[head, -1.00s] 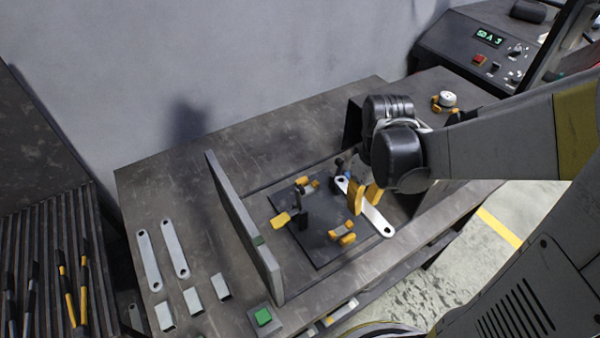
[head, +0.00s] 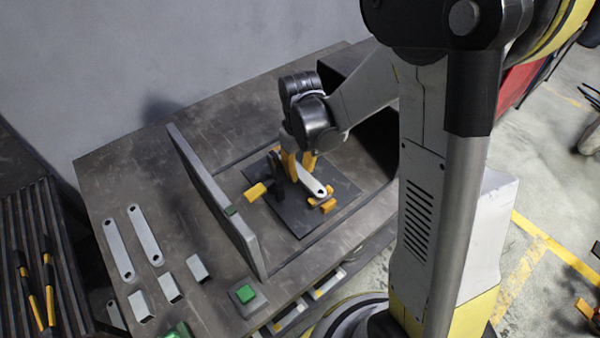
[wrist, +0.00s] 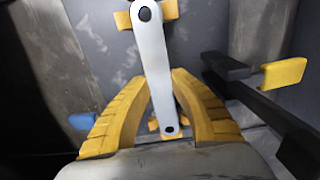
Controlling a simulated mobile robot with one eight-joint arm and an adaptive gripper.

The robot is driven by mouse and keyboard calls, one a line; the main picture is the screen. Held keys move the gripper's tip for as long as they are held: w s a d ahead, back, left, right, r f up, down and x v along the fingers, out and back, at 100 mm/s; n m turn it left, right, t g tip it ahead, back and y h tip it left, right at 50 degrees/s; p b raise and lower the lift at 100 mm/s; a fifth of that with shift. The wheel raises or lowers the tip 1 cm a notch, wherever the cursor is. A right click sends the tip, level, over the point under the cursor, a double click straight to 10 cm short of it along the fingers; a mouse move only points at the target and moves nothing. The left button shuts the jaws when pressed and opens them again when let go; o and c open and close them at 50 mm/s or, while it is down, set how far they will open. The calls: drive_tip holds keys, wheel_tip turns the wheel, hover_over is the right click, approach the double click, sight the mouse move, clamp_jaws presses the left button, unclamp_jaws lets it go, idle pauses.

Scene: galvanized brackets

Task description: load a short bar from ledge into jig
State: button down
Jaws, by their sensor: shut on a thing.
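My gripper (head: 298,164) is shut on a flat silver bar (head: 315,183) with a round hole at each end. The bar is over the jig (head: 300,226), a dark plate with yellow clamps. A yellow-handled clamp (head: 256,191) stands to the left and yellow blocks (head: 325,204) lie by the bar's near end. In the wrist view the bar (wrist: 153,62) runs between the yellow fingers, its far end over a yellow block (wrist: 168,10). A black clamp arm with a yellow tip (wrist: 284,74) is to its right. I cannot tell whether the bar touches the jig.
An upright grey panel (head: 215,198) stands left of the jig. Beyond it lie two long bars (head: 118,249) and several small metal pieces (head: 170,288). A green button (head: 244,293) sits at the front edge. A dark box (head: 375,140) is at the right.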

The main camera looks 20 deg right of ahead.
drive_tip(key=shift+r, duration=0.1)
drive_tip(key=shift+f+b, duration=0.4)
drive_tip(key=shift+f, duration=0.15)
drive_tip(key=c, duration=1.2)
unclamp_jaws()
